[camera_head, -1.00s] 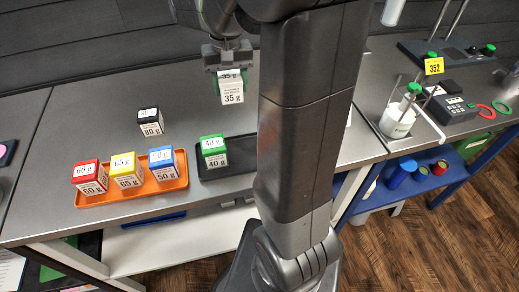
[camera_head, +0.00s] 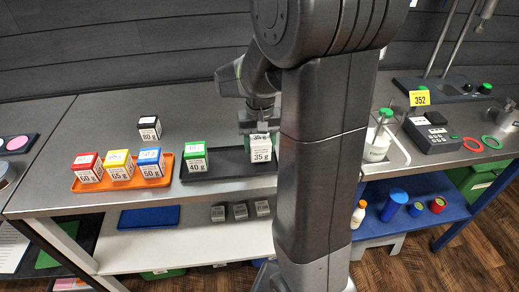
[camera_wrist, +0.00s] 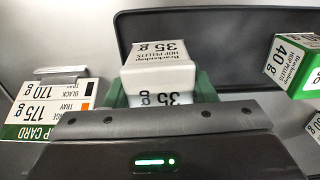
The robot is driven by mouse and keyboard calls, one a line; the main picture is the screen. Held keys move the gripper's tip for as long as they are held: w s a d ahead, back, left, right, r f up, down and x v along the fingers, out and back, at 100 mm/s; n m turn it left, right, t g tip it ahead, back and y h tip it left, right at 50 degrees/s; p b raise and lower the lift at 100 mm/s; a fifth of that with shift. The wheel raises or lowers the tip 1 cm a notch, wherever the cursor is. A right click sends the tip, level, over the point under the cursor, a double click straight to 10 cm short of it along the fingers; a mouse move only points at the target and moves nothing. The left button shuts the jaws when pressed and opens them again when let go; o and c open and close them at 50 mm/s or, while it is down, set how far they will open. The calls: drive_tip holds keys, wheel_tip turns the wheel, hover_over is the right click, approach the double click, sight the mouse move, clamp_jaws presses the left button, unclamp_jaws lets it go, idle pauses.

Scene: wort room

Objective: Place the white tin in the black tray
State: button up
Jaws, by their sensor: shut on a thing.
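The white tin (camera_head: 260,149), marked 35 g, is between the jaws of my gripper (camera_head: 259,128). It is upright at the right part of the black tray (camera_head: 222,166). I cannot tell if it touches the tray floor. In the wrist view the white tin (camera_wrist: 158,72) sits between the green fingers of my gripper (camera_wrist: 160,92), with the black tray (camera_wrist: 220,22) around and beyond it. A green tin (camera_head: 195,158), marked 40 g, stands at the left end of the black tray; it also shows in the wrist view (camera_wrist: 292,66).
An orange tray (camera_head: 128,180) holds a red tin (camera_head: 88,167), a yellow tin (camera_head: 119,164) and a blue tin (camera_head: 151,161). A black tin (camera_head: 149,128) stands alone behind. A hop card (camera_wrist: 50,110) shows left in the wrist view. My arm hides the counter to the right.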

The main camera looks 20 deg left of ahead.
sight(260, 138)
drive_tip(key=shift+f, duration=0.9)
drive_tip(key=shift+f, duration=0.15)
drive_tip(key=o, duration=1)
drive_tip(key=shift+o, duration=0.2)
wheel_tip(260, 138, up, 12)
drive_tip(key=shift+r+p, duration=0.2)
drive_tip(key=shift+p, duration=0.1)
